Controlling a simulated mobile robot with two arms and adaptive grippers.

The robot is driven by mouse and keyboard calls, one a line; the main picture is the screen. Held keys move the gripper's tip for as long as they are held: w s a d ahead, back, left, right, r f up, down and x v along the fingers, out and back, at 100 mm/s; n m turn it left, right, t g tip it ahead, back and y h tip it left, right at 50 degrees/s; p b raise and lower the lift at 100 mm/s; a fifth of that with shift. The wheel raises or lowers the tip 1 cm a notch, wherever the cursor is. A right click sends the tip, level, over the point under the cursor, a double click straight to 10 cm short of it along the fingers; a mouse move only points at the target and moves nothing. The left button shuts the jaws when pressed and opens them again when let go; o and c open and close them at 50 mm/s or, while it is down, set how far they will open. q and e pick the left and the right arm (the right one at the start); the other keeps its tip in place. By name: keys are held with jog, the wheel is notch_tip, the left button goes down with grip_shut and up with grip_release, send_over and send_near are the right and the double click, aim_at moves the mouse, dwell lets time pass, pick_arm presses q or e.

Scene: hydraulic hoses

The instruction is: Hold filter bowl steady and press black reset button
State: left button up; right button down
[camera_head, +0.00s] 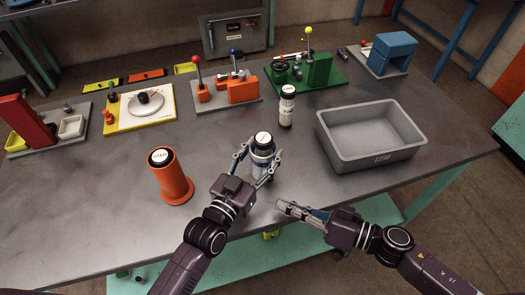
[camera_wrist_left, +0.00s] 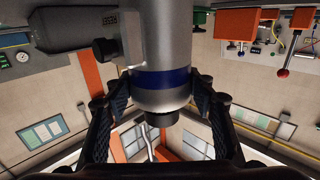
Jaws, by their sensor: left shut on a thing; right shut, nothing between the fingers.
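The filter bowl (camera_head: 262,162) is a silver cylinder with a blue band and a black cap bearing a white label. It stands upright near the table's front middle; it also shows large in the left wrist view (camera_wrist_left: 163,88), which is upside down. My left gripper (camera_head: 257,165) is shut around it, one finger on each side. In the left wrist view a small black part (camera_wrist_left: 105,50) shows beside the bowl; I cannot tell whether it is the reset button. My right gripper (camera_head: 283,206) is shut and empty, to the lower right of the bowl, apart from it.
An orange cylinder (camera_head: 171,180) with a labelled black top stands left of the bowl. A slim bottle (camera_head: 286,112) stands behind it. A grey bin (camera_head: 367,163) is at the right. Several fixture boards line the back. The table between orange cylinder and left arm is clear.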

pick_arm(q)
jog(key=shift+f, duration=0.2)
jog(key=o, duration=1.4)
jog(key=shift+r, duration=0.15)
jog(key=shift+o, duration=0.2)
jog(key=shift+a, duration=0.1)
